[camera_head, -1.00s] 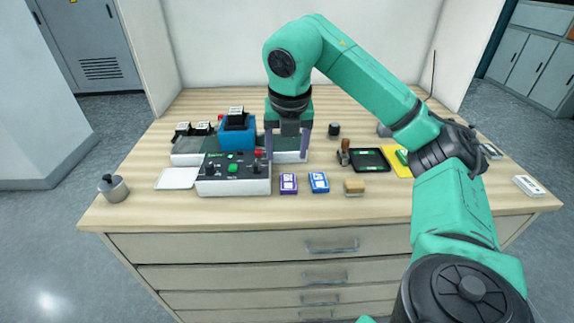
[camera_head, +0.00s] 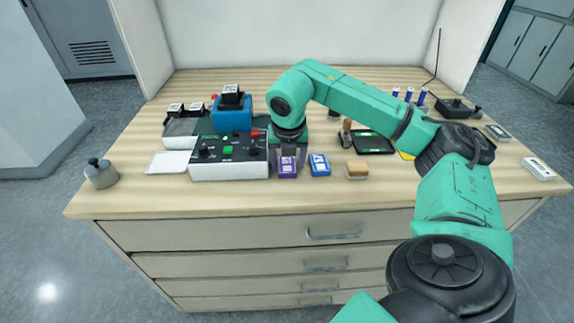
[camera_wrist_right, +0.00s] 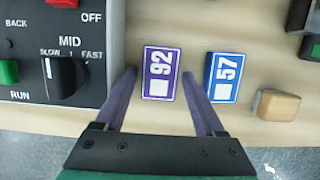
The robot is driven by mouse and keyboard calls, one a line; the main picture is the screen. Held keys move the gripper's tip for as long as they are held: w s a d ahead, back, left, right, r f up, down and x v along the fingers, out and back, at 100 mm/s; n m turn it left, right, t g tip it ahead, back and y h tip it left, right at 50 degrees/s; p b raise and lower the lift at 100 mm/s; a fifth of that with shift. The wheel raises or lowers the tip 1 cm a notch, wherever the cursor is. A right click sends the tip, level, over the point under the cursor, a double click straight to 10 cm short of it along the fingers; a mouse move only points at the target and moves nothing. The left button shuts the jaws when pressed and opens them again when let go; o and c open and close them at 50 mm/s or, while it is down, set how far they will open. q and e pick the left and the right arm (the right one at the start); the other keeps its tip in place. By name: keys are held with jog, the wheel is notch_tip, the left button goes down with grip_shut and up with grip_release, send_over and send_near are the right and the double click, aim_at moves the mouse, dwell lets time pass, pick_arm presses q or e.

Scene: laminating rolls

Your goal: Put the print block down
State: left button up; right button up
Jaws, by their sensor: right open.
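A purple print block (camera_head: 287,169) marked 92 lies flat on the wooden table near its front edge. It also shows in the right wrist view (camera_wrist_right: 159,72). My right gripper (camera_head: 289,160) is open and low over this block. In the right wrist view its fingers (camera_wrist_right: 159,76) point to either side of the purple block, with a visible gap at each side. A blue print block (camera_head: 319,166) marked 57 lies just to the right, beyond the right finger (camera_wrist_right: 223,77). My left gripper is not in view.
A control box (camera_head: 229,160) with knobs stands close on the left. A wooden-topped block (camera_head: 357,170) lies to the right of the blue one. A black ink pad (camera_head: 373,143) is behind it. A white sheet (camera_head: 170,162) and metal weight (camera_head: 100,174) are further left.

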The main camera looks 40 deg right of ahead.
jog(key=shift+w+f, duration=0.1)
jog(key=shift+w, duration=0.05)
jog(key=shift+c, duration=0.6)
jog(key=c, duration=1)
